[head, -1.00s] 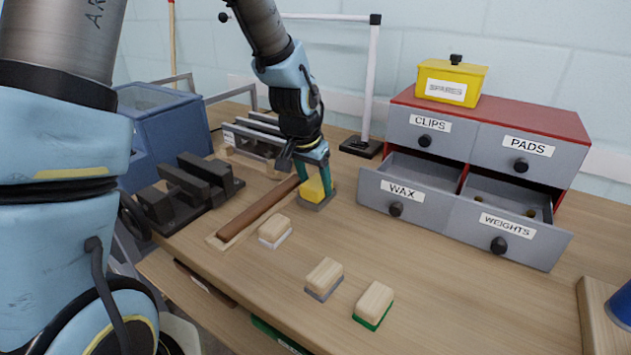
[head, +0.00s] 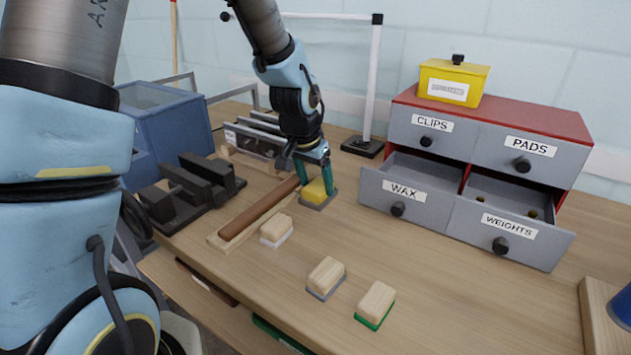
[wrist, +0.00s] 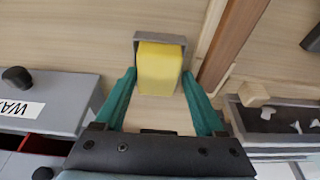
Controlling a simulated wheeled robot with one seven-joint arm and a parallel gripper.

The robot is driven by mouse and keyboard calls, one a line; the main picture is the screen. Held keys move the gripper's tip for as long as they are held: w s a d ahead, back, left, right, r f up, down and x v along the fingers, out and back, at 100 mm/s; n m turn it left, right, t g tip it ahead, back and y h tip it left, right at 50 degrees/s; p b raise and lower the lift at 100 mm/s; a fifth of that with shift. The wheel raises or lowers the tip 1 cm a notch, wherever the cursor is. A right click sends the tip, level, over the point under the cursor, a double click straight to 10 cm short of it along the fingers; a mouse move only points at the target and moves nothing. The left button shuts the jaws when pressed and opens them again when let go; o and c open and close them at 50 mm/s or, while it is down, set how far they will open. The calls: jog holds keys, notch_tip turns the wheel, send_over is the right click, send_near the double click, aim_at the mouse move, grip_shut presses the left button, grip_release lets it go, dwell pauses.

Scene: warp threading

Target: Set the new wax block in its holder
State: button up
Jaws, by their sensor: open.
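The yellow wax block (head: 316,190) sits in its grey holder (head: 322,204) on the bench, right of the long brown bar. In the wrist view the wax block (wrist: 159,68) shows with the grey holder rim (wrist: 160,37) around its far end. My gripper (head: 314,186) is over the block with its teal fingers open. In the wrist view the fingers (wrist: 160,84) stand apart on either side of the block, with gaps between. The block's seat in the holder is partly hidden by the fingers in the head view.
The WAX drawer (head: 385,205) and the WEIGHTS drawer (head: 500,238) stand open to the right. Several wooden-topped blocks (head: 325,276) lie in front. A brown bar (head: 258,207) runs close by on the left. A yellow SPARES box (head: 452,82) sits on the cabinet.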

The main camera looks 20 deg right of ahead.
jog(key=shift+s+f, duration=0.3)
jog(key=shift+s, duration=0.15)
jog(key=shift+r, duration=0.15)
